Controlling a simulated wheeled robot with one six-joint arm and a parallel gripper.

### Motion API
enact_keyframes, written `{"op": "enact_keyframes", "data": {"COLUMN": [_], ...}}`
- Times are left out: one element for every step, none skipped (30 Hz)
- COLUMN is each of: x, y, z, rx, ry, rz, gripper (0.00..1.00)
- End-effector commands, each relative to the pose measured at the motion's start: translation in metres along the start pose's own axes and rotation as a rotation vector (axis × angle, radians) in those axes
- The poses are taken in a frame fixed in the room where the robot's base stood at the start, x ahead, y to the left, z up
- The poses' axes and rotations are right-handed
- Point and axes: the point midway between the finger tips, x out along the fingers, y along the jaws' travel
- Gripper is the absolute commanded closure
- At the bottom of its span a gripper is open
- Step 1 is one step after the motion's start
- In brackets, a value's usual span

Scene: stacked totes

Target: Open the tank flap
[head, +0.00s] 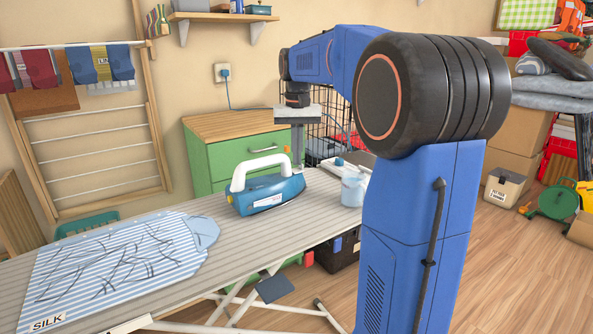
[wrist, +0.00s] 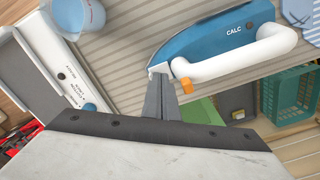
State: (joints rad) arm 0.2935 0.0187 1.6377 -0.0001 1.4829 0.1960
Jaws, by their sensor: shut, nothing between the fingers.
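A blue steam iron (head: 268,190) with a white handle lies on the ironing board, and it also shows in the wrist view (wrist: 212,42), marked "CALC". A small orange part (wrist: 181,93) sits at the near end of the handle; I cannot tell which part is the tank flap. My gripper (head: 298,168) points down at the iron's right end in the head view. In the wrist view my gripper (wrist: 159,80) is shut and empty, its fingertips overlapping the iron's end beside the orange part. I cannot tell whether they touch.
The striped ironing board (head: 110,235) carries a striped shirt (head: 120,262) with a "SILK" label at the left. A cup of pale blue liquid (head: 353,190) stands right of the iron. A green cabinet (head: 232,150) is behind the board. Wooden floor lies open at the right.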

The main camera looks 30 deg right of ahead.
Motion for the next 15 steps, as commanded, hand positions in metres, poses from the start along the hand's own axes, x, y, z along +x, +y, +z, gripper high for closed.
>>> {"op": "enact_keyframes", "data": {"x": [0.003, 0.003, 0.005, 0.006, 0.007, 0.008, 0.009, 0.01, 0.012, 0.013, 0.013, 0.014, 0.015, 0.015, 0.015], "y": [0.0, 0.0, 0.0, 0.0, 0.0, 0.0, 0.0, 0.0, 0.0, 0.0, 0.0, 0.0, 0.0, 0.0, 0.001], "z": [0.0, 0.0, 0.0, 0.0, 0.0, 0.0, 0.0, 0.001, 0.001, 0.001, 0.001, 0.001, 0.001, 0.001, 0.001], "rx": [0.0, 0.0, 0.0, 0.0, 0.0, 0.0, 0.0, 0.0, 0.0, 0.0, 0.0, 0.0, 0.0, 0.0, 0.0], "ry": [-0.003, -0.003, -0.003, -0.004, -0.004, -0.005, -0.006, -0.007, -0.008, -0.01, -0.011, -0.012, -0.013, -0.013, -0.014], "rz": [0.0, 0.0, 0.001, 0.001, 0.001, 0.001, 0.001, 0.001, 0.001, 0.002, 0.002, 0.002, 0.002, 0.002, 0.002], "gripper": [1.0, 1.0, 1.0, 1.0, 1.0, 1.0, 1.0, 1.0, 1.0, 1.0, 1.0, 1.0, 1.0, 1.0, 1.0]}}
